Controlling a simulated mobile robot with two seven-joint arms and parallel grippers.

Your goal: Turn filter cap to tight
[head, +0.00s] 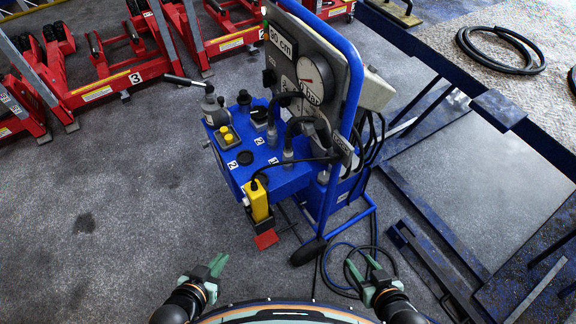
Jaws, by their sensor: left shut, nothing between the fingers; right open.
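The blue trolley (285,185) stands ahead of my grippers, with dark caps and knobs on its top. One black round cap (258,114) sits near the back of the top, beside another dark knob (244,98). A flat black disc (245,158) lies nearer the front. I cannot tell for sure which is the filter cap, nor how tight it is. My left gripper (217,265) is shut and empty, low in the picture and well short of the trolley. My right gripper (364,266) is open and empty, at the lower right, near a blue hose on the floor.
A panel with dials (314,78) and a blue tube frame rises at the trolley's right. A yellow pendant (258,200) hangs on its front. Hoses (345,258) lie on the floor. Red jacks (110,70) stand behind left; a blue steel table (500,80) is at right. Left floor is clear.

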